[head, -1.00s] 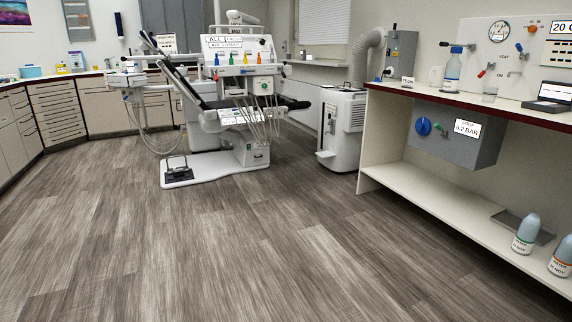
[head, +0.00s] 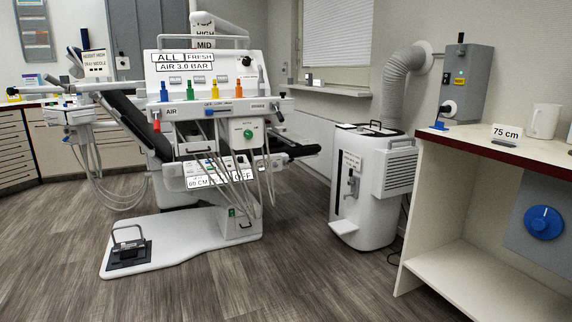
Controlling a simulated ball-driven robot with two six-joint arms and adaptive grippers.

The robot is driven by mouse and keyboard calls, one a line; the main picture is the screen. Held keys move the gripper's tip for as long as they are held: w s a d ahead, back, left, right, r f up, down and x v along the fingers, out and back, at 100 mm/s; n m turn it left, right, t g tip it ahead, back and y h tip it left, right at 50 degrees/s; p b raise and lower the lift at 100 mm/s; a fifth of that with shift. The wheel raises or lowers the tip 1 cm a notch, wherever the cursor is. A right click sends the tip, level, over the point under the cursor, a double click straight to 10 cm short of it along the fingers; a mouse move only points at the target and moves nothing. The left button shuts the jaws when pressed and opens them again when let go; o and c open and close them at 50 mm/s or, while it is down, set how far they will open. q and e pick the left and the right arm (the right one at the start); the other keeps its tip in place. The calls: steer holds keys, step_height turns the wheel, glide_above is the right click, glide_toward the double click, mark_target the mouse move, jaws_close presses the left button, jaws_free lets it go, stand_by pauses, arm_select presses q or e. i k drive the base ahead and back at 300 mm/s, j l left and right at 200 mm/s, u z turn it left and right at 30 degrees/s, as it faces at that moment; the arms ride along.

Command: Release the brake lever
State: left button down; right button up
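The dental unit (head: 205,75) stands left of centre in the head view, with a white control panel and a shelf under it. A small label at the right end of the shelf (head: 258,106) may read BRAKE, but it is too small to be sure. A dark lever-like handle (head: 279,115) sticks out at that end, beside the label. A red handle (head: 168,127) hangs at the left end of the shelf. I cannot tell for certain which one is the brake lever. Neither of my grippers shows in the view.
A white floor unit (head: 372,200) with a grey hose (head: 402,75) stands right of the dental unit. A counter (head: 480,145) with a 75 cm sign fills the right side. A foot pedal (head: 128,250) sits on the chair base. The floor in front is clear.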

mark_target(280, 116)
steer(key=i+z, duration=0.15)
steer(key=i, duration=0.35)
steer(key=i+j+z, duration=0.15)
steer(key=i, duration=0.3)
steer(key=i+j+z, duration=0.2)
steer(key=i, duration=0.25)
steer(key=i+j+z, duration=0.15)
steer(key=i, duration=0.3)
steer(key=i+j+z, duration=0.15)
steer(key=i+j, duration=0.2)
steer(key=i, duration=0.1)
